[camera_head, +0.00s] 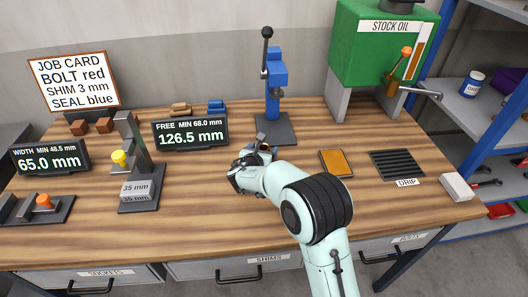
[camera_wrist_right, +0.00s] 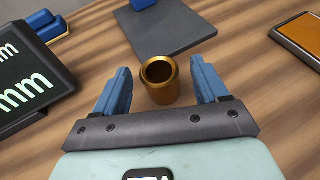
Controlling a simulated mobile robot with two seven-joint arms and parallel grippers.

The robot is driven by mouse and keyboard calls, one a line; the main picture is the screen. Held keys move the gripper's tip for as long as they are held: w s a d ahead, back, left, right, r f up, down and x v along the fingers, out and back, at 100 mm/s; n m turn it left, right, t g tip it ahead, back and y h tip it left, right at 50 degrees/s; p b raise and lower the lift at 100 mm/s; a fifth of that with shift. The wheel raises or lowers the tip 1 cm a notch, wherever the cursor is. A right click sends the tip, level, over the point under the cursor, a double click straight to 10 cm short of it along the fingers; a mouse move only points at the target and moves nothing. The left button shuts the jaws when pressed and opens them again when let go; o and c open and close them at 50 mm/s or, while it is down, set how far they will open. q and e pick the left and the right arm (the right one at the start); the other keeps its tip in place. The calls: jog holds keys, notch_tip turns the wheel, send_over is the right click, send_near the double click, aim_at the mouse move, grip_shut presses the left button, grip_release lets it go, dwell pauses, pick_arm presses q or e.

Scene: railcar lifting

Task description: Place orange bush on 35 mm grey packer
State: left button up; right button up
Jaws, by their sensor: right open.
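The orange bush (camera_wrist_right: 160,88) is a short, hollow, brassy-orange cylinder standing upright on the wooden table in the right wrist view. My right gripper (camera_wrist_right: 161,78) is open, with one blue finger on each side of the bush and a gap showing on both sides. In the head view my right gripper (camera_head: 258,152) is low over the middle of the table and largely hides the bush. The 35 mm grey packer (camera_head: 136,188) is a labelled block on the dark base of a stand at the left. My left gripper is out of view.
A blue press (camera_head: 276,90) stands on a dark plate behind my gripper. A display reading 126.5 mm (camera_head: 190,133) is to its left. An orange-brown pad (camera_head: 336,163) and a drip grate (camera_head: 397,165) lie right. The wood between packer and gripper is clear.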

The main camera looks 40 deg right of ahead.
jog(key=shift+x, duration=1.05)
jog(key=shift+a, duration=0.1)
jog(key=shift+c, duration=0.3)
jog(key=shift+r, duration=0.1)
grip_shut()
